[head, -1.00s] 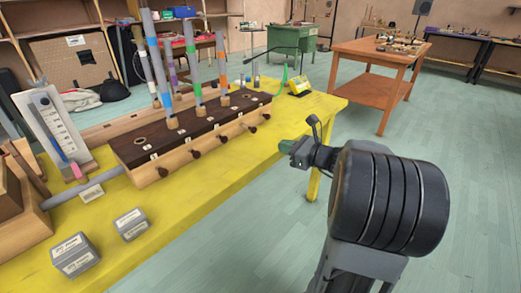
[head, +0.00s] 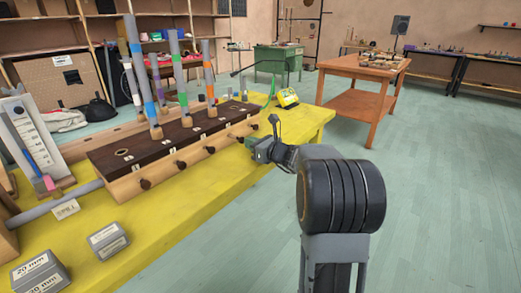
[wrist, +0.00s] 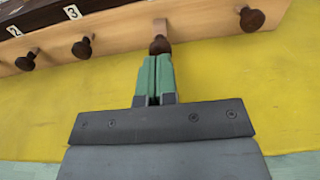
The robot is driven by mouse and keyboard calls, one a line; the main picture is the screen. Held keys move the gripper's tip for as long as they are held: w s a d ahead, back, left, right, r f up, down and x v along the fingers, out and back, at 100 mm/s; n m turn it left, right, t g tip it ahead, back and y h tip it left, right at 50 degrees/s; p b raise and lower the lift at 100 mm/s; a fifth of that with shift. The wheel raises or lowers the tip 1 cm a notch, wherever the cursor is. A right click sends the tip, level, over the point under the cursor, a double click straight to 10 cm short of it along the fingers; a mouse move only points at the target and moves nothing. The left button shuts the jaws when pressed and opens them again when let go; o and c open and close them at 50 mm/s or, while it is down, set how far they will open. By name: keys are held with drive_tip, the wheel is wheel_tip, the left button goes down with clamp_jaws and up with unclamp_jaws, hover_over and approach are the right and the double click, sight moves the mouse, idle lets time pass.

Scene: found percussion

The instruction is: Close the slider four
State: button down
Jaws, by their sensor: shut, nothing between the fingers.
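The dark wooden box (head: 120,163) with a pale front stands on the yellow table, with several brown slider knobs along that front. In the wrist view, labels 2 (wrist: 14,31) and 3 (wrist: 72,12) sit above the two left knobs. The knob right of label 3's knob, slider four by order (wrist: 160,45), sticks out on a short stem. My gripper (wrist: 154,58) is shut and empty, its green fingertips right at this knob; whether they touch it I cannot tell. In the head view my gripper (head: 250,142) is at the box's right front.
Coloured tubes (head: 178,75) rise from the box. A neighbouring knob (wrist: 252,19) stands right of my fingers, and another (wrist: 82,48) stands left. Grey blocks (head: 108,240) lie on the yellow table (head: 175,225). Open floor (head: 440,190) lies to the right.

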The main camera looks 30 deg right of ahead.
sight(241, 138)
drive_tip(key=shift+w+a, duration=0.25)
drive_tip(key=shift+w, duration=0.25)
drive_tip(key=shift+r+x, duration=0.2)
drive_tip(key=shift+x, duration=1.6)
